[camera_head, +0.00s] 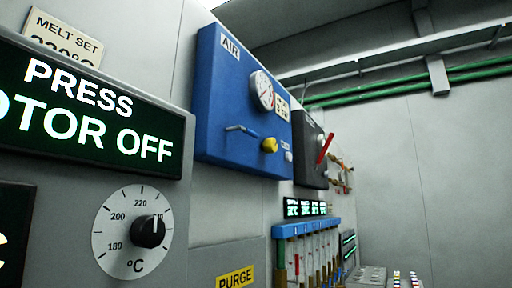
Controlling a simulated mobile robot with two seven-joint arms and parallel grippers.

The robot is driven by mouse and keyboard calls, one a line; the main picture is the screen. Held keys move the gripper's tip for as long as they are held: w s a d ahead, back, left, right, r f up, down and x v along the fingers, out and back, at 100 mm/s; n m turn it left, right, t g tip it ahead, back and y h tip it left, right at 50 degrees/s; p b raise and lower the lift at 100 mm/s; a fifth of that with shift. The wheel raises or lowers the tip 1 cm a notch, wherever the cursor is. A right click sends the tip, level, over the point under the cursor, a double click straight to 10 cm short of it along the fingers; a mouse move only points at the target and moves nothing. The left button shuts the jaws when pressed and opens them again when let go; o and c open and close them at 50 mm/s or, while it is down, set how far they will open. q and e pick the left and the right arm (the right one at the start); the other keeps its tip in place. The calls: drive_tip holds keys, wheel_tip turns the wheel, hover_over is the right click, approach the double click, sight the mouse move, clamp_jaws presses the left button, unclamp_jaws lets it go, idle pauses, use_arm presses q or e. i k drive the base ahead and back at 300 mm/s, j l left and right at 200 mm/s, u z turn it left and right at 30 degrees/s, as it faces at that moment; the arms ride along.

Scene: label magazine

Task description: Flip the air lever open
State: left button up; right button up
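The blue air panel (215,95) with the label "AIR" is mounted on the wall near the middle of the view. A thin grey-blue lever (240,130) lies nearly level on its lower part, with its left end slightly bent. A yellow knob (269,145) sits just right of it. A round white gauge (262,91) is above, with a small label (282,107) beside it. Whether the lever's position is open or shut I cannot tell. Neither of my grippers is in view.
A dark panel (309,150) with a red lever (325,148) is further right. A lit display (95,110) and a temperature dial (148,232) fill the near left. A blue-topped rack of tubes (306,228) stands below. A yellow "PURGE" label (236,278) is at the bottom.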

sight(251, 133)
drive_tip(key=l+u, duration=0.1)
drive_tip(key=u, duration=0.75)
drive_tip(key=l+u, duration=0.15)
drive_tip(key=u, duration=0.7)
drive_tip(key=k+l+u, duration=0.1)
drive_tip(key=u, duration=0.7)
drive_tip(key=k+l+u, duration=0.1)
drive_tip(key=u, duration=0.35)
drive_tip(key=k+l+u, duration=0.1)
drive_tip(key=u, duration=0.3)
drive_tip(key=k+u, duration=0.15)
drive_tip(key=u, duration=0.3)
drive_tip(key=k+u, duration=0.15)
drive_tip(key=u, duration=0.25)
drive_tip(key=k+u, duration=0.1)
drive_tip(key=u, duration=0.35)
drive_tip(key=k+l+z, duration=0.1)
drive_tip(key=z, duration=0.15)
drive_tip(key=k+l+z, duration=0.1)
drive_tip(key=z, duration=0.15)
drive_tip(key=k+l+z, duration=0.15)
drive_tip(key=z, duration=2.25)
